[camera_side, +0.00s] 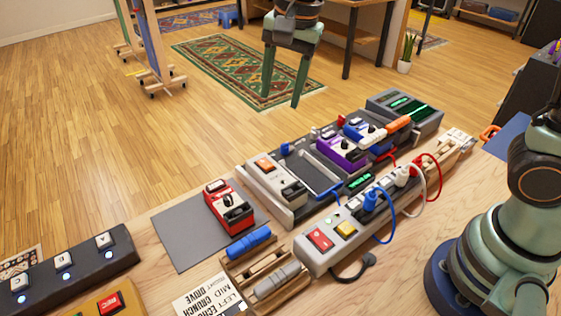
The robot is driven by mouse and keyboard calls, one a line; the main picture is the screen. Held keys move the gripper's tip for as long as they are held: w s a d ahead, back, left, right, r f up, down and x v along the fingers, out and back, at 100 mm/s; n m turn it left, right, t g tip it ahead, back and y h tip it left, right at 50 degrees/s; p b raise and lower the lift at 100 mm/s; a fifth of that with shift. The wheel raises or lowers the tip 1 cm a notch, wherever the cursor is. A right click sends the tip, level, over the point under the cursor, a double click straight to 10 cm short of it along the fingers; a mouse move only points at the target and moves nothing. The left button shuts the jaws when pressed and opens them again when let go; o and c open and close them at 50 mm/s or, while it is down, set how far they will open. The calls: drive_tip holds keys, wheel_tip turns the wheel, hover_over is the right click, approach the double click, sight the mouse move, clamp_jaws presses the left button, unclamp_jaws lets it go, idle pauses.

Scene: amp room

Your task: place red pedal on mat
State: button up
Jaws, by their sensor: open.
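The red pedal (229,207) stands upright on the right part of the grey mat (184,237), near the front of the wooden bench. The left part of the mat is bare. My gripper (283,96) is open and empty. It hangs in the air at the top middle of the picture, with its two green fingers pointing down and well apart from the pedal. Nothing is between the fingers.
A pedalboard with a white pedal (276,179) and a purple pedal (341,151) stands right of the mat. A power strip (345,236) with several plugs and cables lies in front. A wooden rack (262,272) holds blue and grey pieces. A black footswitch (68,265) is at left.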

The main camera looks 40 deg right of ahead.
drive_tip(key=s+d+n+t, duration=0.3)
drive_tip(key=s+d+n, duration=0.8)
drive_tip(key=d, duration=0.3)
drive_tip(key=shift+s+t+h, duration=0.25)
drive_tip(key=shift+t+h, duration=0.05)
drive_tip(key=shift+h, duration=0.1)
idle(0.4)
